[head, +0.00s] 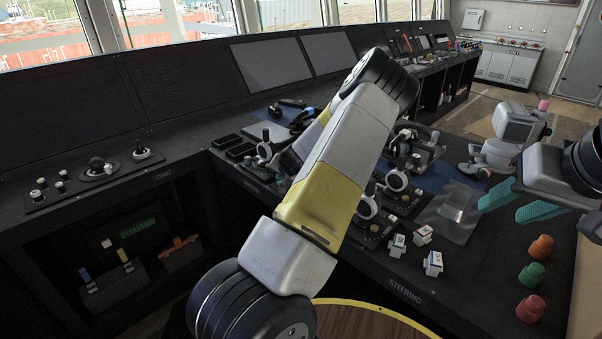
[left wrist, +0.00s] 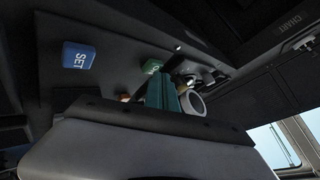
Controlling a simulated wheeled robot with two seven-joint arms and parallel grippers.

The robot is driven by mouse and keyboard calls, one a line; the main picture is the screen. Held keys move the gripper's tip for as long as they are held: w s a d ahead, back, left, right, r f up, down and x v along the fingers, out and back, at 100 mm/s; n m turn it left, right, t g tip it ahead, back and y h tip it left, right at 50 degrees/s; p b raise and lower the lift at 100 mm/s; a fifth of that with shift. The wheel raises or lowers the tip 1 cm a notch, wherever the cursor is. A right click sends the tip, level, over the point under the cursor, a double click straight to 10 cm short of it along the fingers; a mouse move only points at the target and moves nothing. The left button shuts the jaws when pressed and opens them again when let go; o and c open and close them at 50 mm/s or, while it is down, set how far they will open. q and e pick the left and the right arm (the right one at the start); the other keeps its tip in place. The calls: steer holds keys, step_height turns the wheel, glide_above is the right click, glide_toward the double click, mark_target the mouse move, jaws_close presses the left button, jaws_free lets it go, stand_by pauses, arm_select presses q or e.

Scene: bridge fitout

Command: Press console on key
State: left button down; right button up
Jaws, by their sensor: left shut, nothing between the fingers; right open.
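In the left wrist view, a blue key marked SET (left wrist: 79,55) sits on a dark panel (left wrist: 110,82). A green key (left wrist: 152,66) sits to its right, with lettering too small to read for sure. The teal fingers of my left gripper (left wrist: 165,92) are shut and empty, and appear just below the green key. I cannot tell whether they touch it. In the head view my left arm covers the middle of the console and the left gripper is hidden. My right gripper (head: 518,203) is open and empty at the right, over the steering console.
A white ring-shaped part (left wrist: 192,103) is close to the left fingers. Levers and round knobs (head: 368,208) stand along the console. Several small white blocks (head: 433,263) and coloured caps, including a green one (head: 532,275), stand on the steering console. A clear sheet (head: 450,213) lies beside them.

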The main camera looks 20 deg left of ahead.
arm_select(q)
steer(key=shift+r, duration=3.05)
